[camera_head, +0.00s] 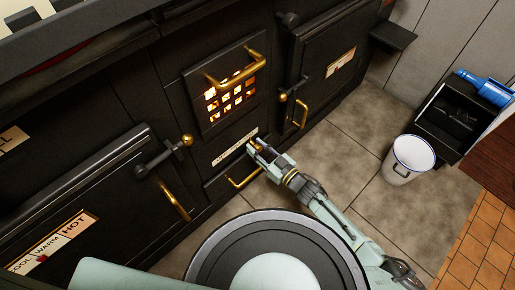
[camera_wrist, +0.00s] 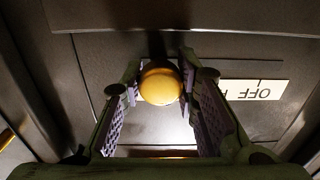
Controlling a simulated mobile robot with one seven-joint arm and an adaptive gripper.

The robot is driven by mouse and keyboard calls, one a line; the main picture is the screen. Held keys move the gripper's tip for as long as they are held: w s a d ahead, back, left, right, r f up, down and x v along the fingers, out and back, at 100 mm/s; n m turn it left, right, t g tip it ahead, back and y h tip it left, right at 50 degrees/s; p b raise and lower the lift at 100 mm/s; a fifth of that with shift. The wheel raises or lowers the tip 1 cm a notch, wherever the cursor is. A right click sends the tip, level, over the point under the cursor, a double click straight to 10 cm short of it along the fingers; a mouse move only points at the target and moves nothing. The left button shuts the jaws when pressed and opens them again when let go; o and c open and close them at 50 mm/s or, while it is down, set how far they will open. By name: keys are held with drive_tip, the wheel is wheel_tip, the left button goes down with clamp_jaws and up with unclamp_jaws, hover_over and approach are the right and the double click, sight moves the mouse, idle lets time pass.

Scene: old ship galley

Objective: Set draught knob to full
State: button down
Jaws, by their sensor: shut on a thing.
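The draught knob (camera_wrist: 161,84) is a round brass ball on the dark stove front. In the wrist view it sits between the two fingertips of my gripper (camera_wrist: 160,90), which is shut on it. In the head view my gripper (camera_head: 257,148) reaches the stove beside a cream label plate (camera_head: 236,147), below the glowing grate; the knob is mostly hidden by the fingers there. The label plate also shows in the wrist view (camera_wrist: 252,90), upside down, with "OFF" readable and the rest cut off by a finger.
A brass handle (camera_head: 245,178) lies just below my gripper. The fire door's brass handle (camera_head: 236,72) juts out above. Oven door handles stand on either side. A white bucket (camera_head: 408,157) and black coal box (camera_head: 450,122) are at right; tiled floor between is clear.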

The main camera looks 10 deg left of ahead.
drive_tip(key=c, duration=1.2)
unclamp_jaws()
drive_tip(key=shift+w+d, duration=0.15)
drive_tip(key=shift+d, duration=0.05)
drive_tip(key=v, duration=1.2)
